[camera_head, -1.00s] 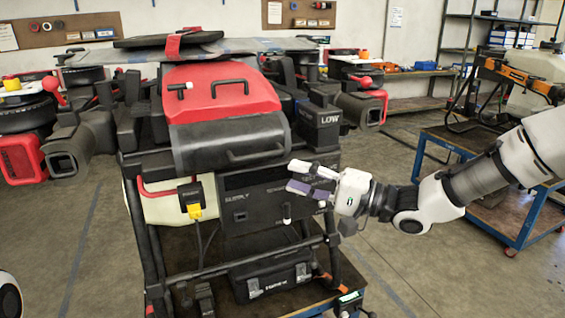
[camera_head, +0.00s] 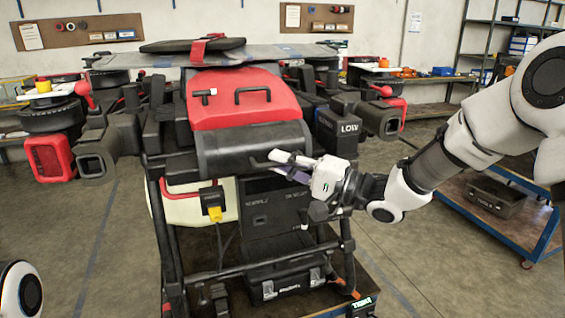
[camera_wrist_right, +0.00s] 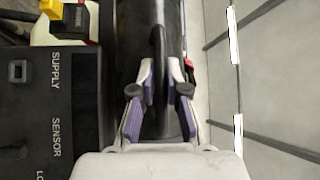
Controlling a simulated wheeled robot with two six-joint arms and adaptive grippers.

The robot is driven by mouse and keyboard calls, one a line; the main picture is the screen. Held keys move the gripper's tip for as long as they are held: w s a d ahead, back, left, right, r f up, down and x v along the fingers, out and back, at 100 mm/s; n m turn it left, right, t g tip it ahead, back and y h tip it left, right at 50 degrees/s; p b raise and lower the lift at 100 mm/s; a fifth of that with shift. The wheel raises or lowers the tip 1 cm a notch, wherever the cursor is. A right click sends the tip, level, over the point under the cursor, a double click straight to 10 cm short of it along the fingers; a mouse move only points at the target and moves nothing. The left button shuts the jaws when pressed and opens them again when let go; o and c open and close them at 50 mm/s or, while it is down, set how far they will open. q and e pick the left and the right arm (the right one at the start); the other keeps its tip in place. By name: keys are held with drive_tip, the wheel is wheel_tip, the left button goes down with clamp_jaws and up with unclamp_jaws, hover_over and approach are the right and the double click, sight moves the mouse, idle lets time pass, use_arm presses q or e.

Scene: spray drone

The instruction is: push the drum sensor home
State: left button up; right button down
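The black control panel (camera_head: 262,212) on the drone's front carries supply and sensor labels; its lettering also shows in the wrist view (camera_wrist_right: 52,105). A yellow plug (camera_head: 214,214) sits in a small black box left of the panel; it also shows in the wrist view (camera_wrist_right: 51,9). I cannot make out for certain which part is the drum sensor. My right gripper (camera_head: 281,165) is in front of the black curved cover, at its handle. In the wrist view its two fingers (camera_wrist_right: 159,118) are apart, on either side of a dark bar. My left gripper is out of view.
The drone's red hood (camera_head: 238,104) is above the cover, with folded arms and a LOW-marked black block (camera_head: 343,126) to the right. A black toolbox (camera_head: 285,283) lies below. A blue-framed cart (camera_head: 520,240) stands behind my right arm.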

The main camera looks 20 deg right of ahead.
sight(271, 151)
drive_tip(key=w+p, duration=0.4)
drive_tip(key=w, duration=0.1)
drive_tip(key=shift+w+a+r, duration=0.1)
drive_tip(key=shift+w+a, duration=0.05)
drive_tip(key=shift+w, duration=0.25)
drive_tip(key=c, duration=1.2)
unclamp_jaws()
drive_tip(key=shift+w+a, duration=0.15)
drive_tip(key=shift+a, duration=0.05)
drive_tip(key=v, duration=1.2)
drive_tip(key=shift+w, duration=0.1)
